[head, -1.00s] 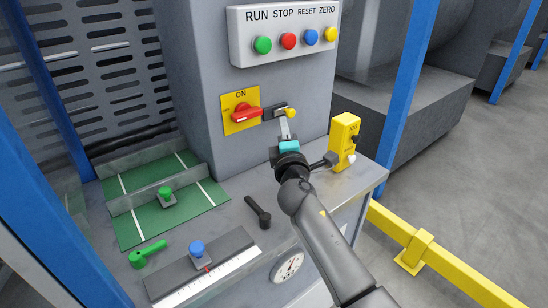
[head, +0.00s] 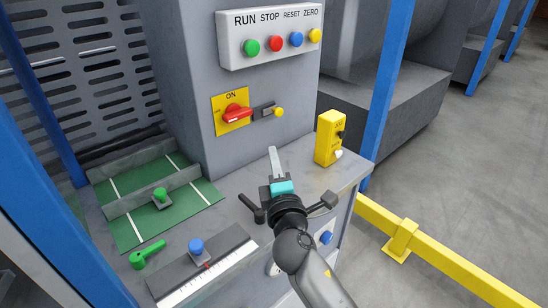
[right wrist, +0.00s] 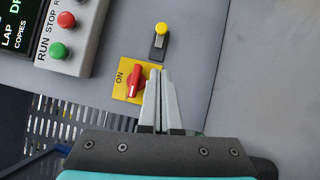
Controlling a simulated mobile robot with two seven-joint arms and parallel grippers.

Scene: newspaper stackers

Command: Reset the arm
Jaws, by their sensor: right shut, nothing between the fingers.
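My right gripper (head: 274,160) is shut and empty above the grey worktop, in front of the machine column. In the right wrist view its closed fingers (right wrist: 157,100) point toward the column and overlap the edge of the red rotary switch in the picture. The red switch (head: 237,113) sits on a yellow plate marked ON. A small latch with a yellow knob (head: 278,112) is beside it and stands apart from the gripper. My left gripper is not in view.
A button panel (head: 270,36) is above the switch. A yellow box (head: 329,138) stands at the worktop's right edge. A black lever (head: 251,207) is left of my gripper. A green mat (head: 130,232), a ruler plate with a blue knob (head: 197,247) and a yellow rail (head: 455,262) are around.

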